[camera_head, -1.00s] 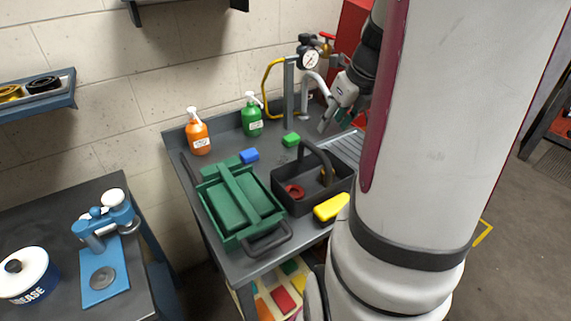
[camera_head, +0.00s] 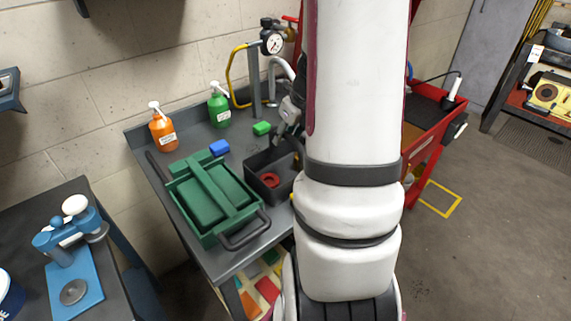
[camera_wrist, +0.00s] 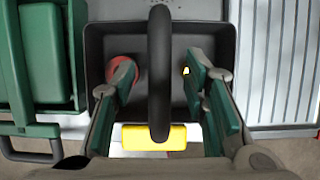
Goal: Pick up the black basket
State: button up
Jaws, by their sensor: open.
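The black basket (camera_head: 262,183) stands on the grey workbench, right of a green toolbox, partly hidden behind my arm in the head view. In the wrist view the basket (camera_wrist: 92,50) lies below my gripper, its arched black handle (camera_wrist: 160,70) running up the middle of the picture. My gripper (camera_wrist: 160,80) is open, with one green-padded finger on each side of the handle and a gap on both sides. I cannot tell how far the fingertips reach down. The head view shows the gripper (camera_head: 288,120) only in part.
The green toolbox (camera_head: 213,196) stands close on the left. A yellow object (camera_wrist: 140,137) lies at the basket's near side.

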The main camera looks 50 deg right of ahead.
jog(key=shift+w+f, duration=0.1)
jog(key=shift+f, duration=0.15)
grip_shut()
jog(key=shift+r, duration=0.1)
